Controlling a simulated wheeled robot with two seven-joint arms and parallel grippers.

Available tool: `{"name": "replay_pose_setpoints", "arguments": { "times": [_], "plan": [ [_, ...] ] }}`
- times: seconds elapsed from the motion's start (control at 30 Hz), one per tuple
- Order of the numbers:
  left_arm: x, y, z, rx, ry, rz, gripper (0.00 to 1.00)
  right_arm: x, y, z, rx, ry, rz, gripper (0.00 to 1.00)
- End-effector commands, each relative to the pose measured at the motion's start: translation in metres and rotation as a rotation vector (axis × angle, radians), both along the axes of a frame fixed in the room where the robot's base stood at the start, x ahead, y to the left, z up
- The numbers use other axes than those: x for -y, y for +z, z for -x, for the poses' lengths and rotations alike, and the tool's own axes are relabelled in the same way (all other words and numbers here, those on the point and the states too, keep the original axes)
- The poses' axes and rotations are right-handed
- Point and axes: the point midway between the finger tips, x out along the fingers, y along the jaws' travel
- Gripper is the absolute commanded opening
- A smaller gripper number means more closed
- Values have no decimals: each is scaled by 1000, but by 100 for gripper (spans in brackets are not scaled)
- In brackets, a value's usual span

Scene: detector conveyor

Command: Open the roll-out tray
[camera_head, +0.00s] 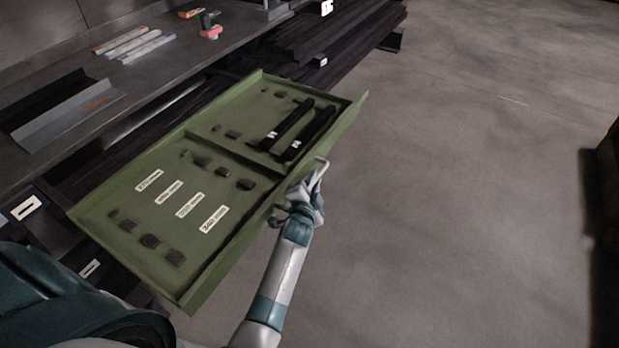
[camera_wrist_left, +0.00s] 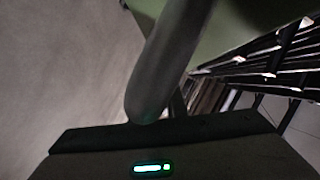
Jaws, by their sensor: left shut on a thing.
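The roll-out tray (camera_head: 130,221) is a long green shallow tray with a divider across it. It stands out from under the bench, over the floor. In its far part lie two black bars; its near part has several white labels and small dark blocks. My left gripper (camera_head: 303,192) is at the tray's right outer side, near the middle of that edge, and is shut on the tray's edge or handle, which it hides. In the left wrist view a dark rounded bar (camera_wrist_left: 165,70) runs down to the gripper, with the green tray (camera_wrist_left: 232,30) behind. My right gripper is not in view.
The grey bench (camera_head: 185,62) at the left carries an angled metal profile (camera_head: 68,115), several flat strips and a red-and-green item (camera_head: 209,25). Dark shelves with long stock (camera_head: 325,40) lie below it. The floor (camera_head: 460,170) to the right is clear. A dark object (camera_head: 606,190) stands at the right edge.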

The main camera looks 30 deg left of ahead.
Motion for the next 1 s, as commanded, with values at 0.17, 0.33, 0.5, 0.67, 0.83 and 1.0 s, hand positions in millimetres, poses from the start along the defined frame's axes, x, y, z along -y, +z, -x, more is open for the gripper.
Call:
{"name": "replay_pose_setpoints", "arguments": {
  "times": [0.17,0.33,0.5,0.67,0.83,1.0],
  "plan": [
    [1,0,0,0,0,-1,0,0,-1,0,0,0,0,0],
    [1,0,0,0,0,0,0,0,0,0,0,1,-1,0],
    [0,0,0,0,0,0,31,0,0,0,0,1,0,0],
    [0,0,0,0,0,0,31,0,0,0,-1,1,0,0],
    [0,1,0,0,0,0,31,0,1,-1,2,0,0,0],
    [-1,3,0,1,-1,0,31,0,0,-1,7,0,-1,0]
  ]
}}
